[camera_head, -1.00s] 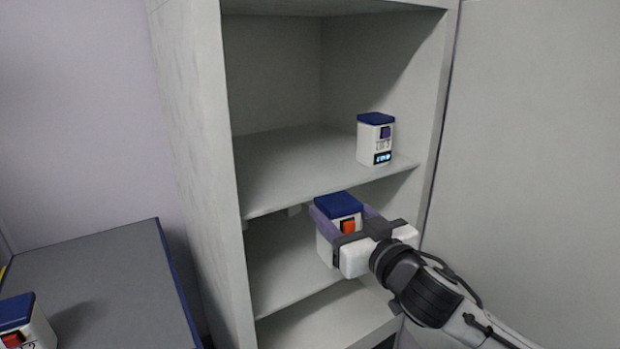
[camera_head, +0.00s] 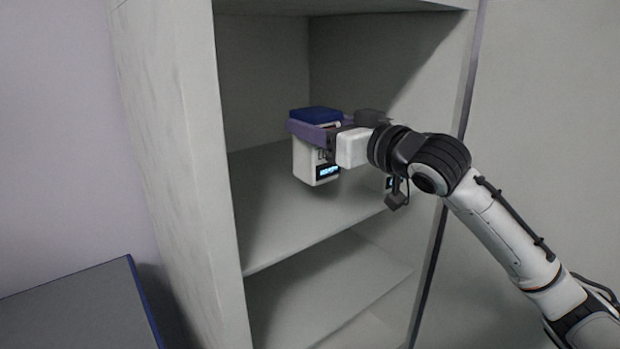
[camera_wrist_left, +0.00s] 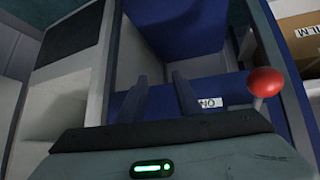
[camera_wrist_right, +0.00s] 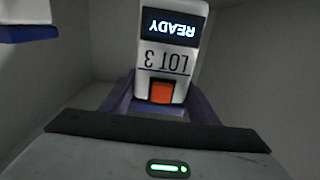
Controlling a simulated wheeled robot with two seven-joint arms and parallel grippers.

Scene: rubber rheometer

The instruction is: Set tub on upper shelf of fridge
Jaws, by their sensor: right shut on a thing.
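The tub (camera_head: 312,163) is white with a blue lid, a lit screen and an orange button. My right gripper (camera_head: 322,137) is shut around its upper part and holds it upright in the fridge's upper opening, over the upper shelf (camera_head: 262,232). I cannot tell whether its base touches the shelf. In the right wrist view the tub (camera_wrist_right: 170,55) appears upside down between the fingers, reading "READY" and "LOT 3". My left gripper (camera_wrist_left: 159,80) is open and empty in the left wrist view; it is outside the head view.
A second white tub (camera_wrist_right: 25,12) with a blue lid stands beside, mostly hidden behind my right gripper in the head view. The fridge's left wall (camera_head: 165,150) is close. A grey table (camera_head: 80,310) lies at lower left. The lower shelf (camera_head: 320,285) looks empty.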

